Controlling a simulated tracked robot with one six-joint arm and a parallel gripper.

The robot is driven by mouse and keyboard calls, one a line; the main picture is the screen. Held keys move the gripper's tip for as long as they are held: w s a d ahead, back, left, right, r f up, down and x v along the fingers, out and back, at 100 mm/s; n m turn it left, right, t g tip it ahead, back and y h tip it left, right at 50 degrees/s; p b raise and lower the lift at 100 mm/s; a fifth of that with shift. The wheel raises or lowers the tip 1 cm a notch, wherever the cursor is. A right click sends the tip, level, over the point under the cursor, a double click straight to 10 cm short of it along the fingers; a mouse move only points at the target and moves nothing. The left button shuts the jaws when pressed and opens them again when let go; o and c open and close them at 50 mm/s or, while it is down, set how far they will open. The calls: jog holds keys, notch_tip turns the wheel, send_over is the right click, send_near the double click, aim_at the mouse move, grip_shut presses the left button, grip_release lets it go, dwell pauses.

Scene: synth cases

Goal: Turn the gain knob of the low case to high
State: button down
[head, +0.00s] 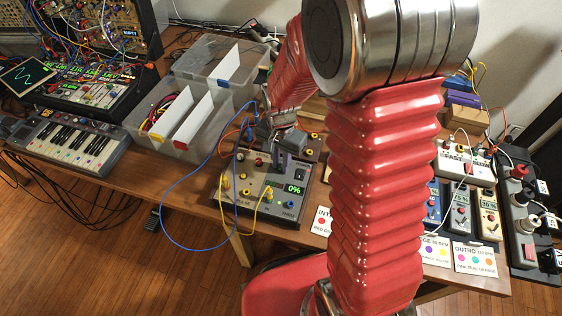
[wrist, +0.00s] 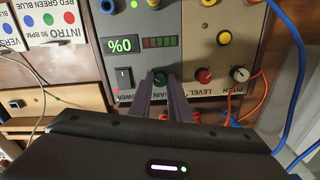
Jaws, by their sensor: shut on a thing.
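The low case (head: 240,203) is a grey sloped panel on the wooden table, near the middle of the head view. Its green display (head: 294,188) reads 0%; the wrist view shows this display upside down (wrist: 120,44).
The white pitch knob (wrist: 239,73) is beside the level knob. Yellow patch cables (head: 224,183) and a blue cable (head: 167,200) run from the case. Clear bins (head: 165,130) stand behind left. Pedals (head: 460,215) and cards (head: 475,257) lie right of my arm.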

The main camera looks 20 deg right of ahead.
aim_at(281, 166)
jog(key=shift+m, duration=1)
jog(key=c, duration=1.7)
grip_release()
jog(key=shift+o, duration=0.2)
jog(key=shift+r, duration=0.1)
notch_tip(281, 166, up, 14)
jog(key=shift+f, duration=0.2)
